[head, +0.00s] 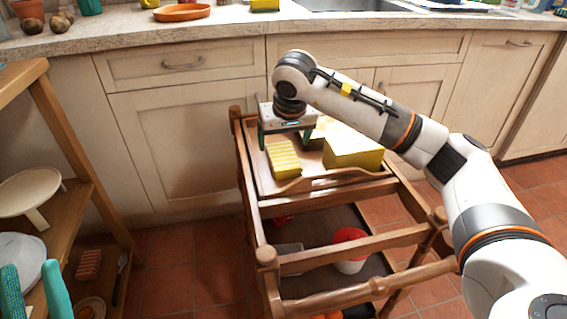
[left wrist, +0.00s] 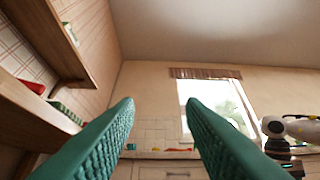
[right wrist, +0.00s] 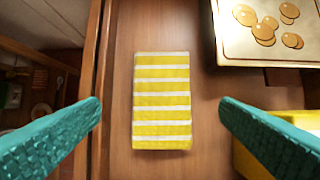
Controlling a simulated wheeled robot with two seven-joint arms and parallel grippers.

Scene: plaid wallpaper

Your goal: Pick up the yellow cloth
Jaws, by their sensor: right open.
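The yellow cloth with white stripes (head: 283,159) lies flat on the top tray of a wooden cart (head: 287,187) in the head view. In the right wrist view the cloth (right wrist: 161,100) is a whole upright rectangle in the middle. My right gripper (head: 285,140) points down above the tray, just behind the cloth in the head view. In the right wrist view the right gripper (right wrist: 160,105) is open, with one finger on each side of the cloth and gaps between. My left gripper (head: 33,268) is at the lower left; it is open and empty in the left wrist view (left wrist: 160,102).
A yellow box (head: 352,153) stands right of the cloth. The cart's side rail (right wrist: 98,80) is left of the cloth. A wooden shelf (head: 60,120) is at the left; the counter (head: 230,32) runs behind.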

